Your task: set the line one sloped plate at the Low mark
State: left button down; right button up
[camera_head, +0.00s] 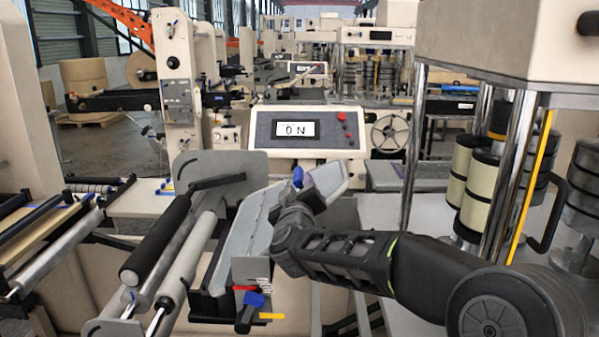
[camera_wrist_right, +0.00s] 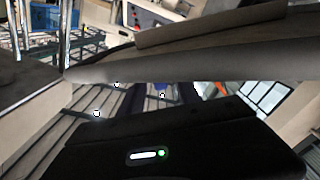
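The sloped plate (camera_head: 245,235) is a long pale grey panel at the middle of the head view, tilted. At its near end is a small grey bracket (camera_head: 252,268) with a red strip, a blue knob (camera_head: 254,299) and a yellow strip (camera_head: 272,317). I cannot read which mark is Low. My right gripper (camera_head: 302,197) is over the plate's right side, by a blue piece (camera_head: 297,176). Its fingers are not clear, and I cannot tell whether it touches the plate. In the right wrist view a grey edge crosses in front. My left gripper is not in view.
A black roller (camera_head: 157,240) and a pale roller (camera_head: 188,262) lie left of the plate. Steel posts and stacked reels (camera_head: 471,190) stand at the right, beside my right arm.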

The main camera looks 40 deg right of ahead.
aim_at(299, 174)
jog(key=shift+p+x, duration=0.7)
jog(key=shift+x, duration=3.2)
grip_shut()
jog(key=shift+f, duration=0.1)
